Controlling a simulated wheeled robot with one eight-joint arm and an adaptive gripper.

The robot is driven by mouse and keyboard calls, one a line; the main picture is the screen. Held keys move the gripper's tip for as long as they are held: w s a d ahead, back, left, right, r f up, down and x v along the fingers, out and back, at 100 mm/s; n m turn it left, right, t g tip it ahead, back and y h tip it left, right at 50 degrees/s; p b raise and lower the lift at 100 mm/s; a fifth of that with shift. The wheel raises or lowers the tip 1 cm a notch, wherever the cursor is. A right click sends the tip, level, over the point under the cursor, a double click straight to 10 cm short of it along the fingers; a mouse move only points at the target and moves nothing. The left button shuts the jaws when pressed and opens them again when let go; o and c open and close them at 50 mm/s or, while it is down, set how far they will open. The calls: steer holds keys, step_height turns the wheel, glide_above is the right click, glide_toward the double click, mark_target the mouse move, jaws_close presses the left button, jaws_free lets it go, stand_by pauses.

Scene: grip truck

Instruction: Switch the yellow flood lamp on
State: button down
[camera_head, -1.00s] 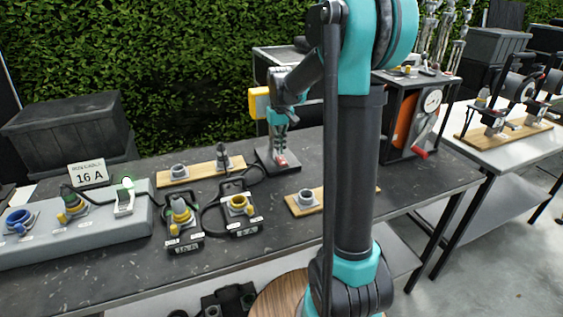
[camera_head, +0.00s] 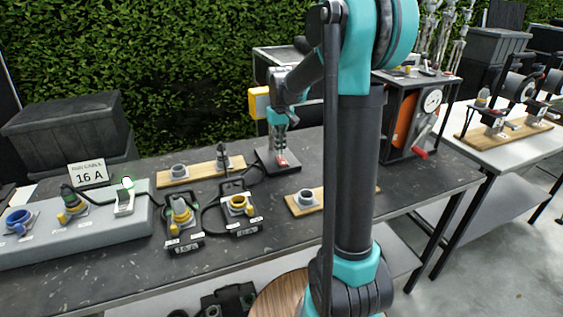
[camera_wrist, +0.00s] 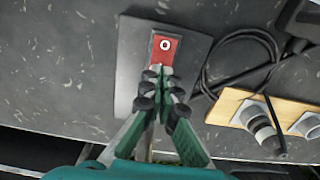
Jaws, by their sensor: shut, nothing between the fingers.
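The yellow flood lamp (camera_head: 259,103) stands at the back edge of the dark table, partly behind my arm. Its front face is turned away, so I cannot tell whether it is lit. Its dark base plate (camera_head: 265,162) lies on the table and carries a red switch (camera_head: 282,162). In the wrist view the red switch (camera_wrist: 165,47) shows a white ring mark. My gripper (camera_head: 281,153) points down at the switch, shut and empty. In the wrist view its fingertips (camera_wrist: 160,74) are together at the switch's near edge; I cannot tell whether they touch it.
A black cable (camera_wrist: 232,82) loops beside the base. A wooden board with sockets (camera_head: 200,173) lies to the left. Connector boxes (camera_head: 240,228) and a grey socket panel (camera_head: 100,225) are nearer the front left. An orange crank unit (camera_head: 405,120) stands at the right.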

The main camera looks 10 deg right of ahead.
mark_target(280, 157)
steer(key=shift+f, duration=1.05)
stand_by(0.7)
steer(key=shift+r, duration=3.55)
